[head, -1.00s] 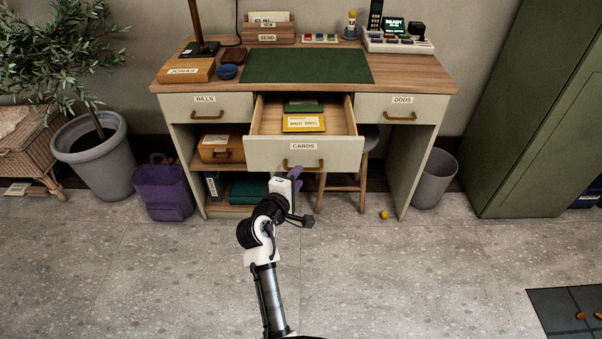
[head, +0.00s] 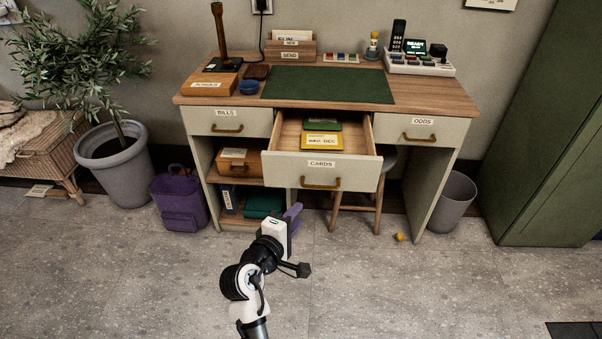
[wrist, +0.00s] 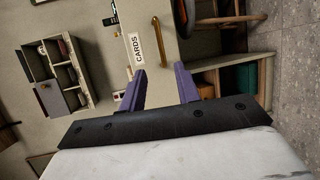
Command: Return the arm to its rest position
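My gripper (head: 294,215) is in front of the desk, below and to the left of the open CARDS drawer's handle. In the wrist view its two purple fingers (wrist: 162,86) stand apart with nothing between them. The CARDS drawer (head: 320,170) is pulled out and holds a yellow card packet (head: 322,141) and a green item (head: 323,125). The drawer front with its brass handle also shows in the wrist view (wrist: 143,30), apart from the fingers. My arm reaches up from the bottom edge of the head view.
The desk (head: 190,98) has shut BILLS (head: 228,122) and ODDS (head: 421,130) drawers. A stool (head: 358,196) stands under it. A purple backpack (head: 180,200), potted plant (head: 118,170), bin (head: 452,203) and green cabinet (head: 550,150) stand around. A small yellow ball (head: 399,237) lies on the floor.

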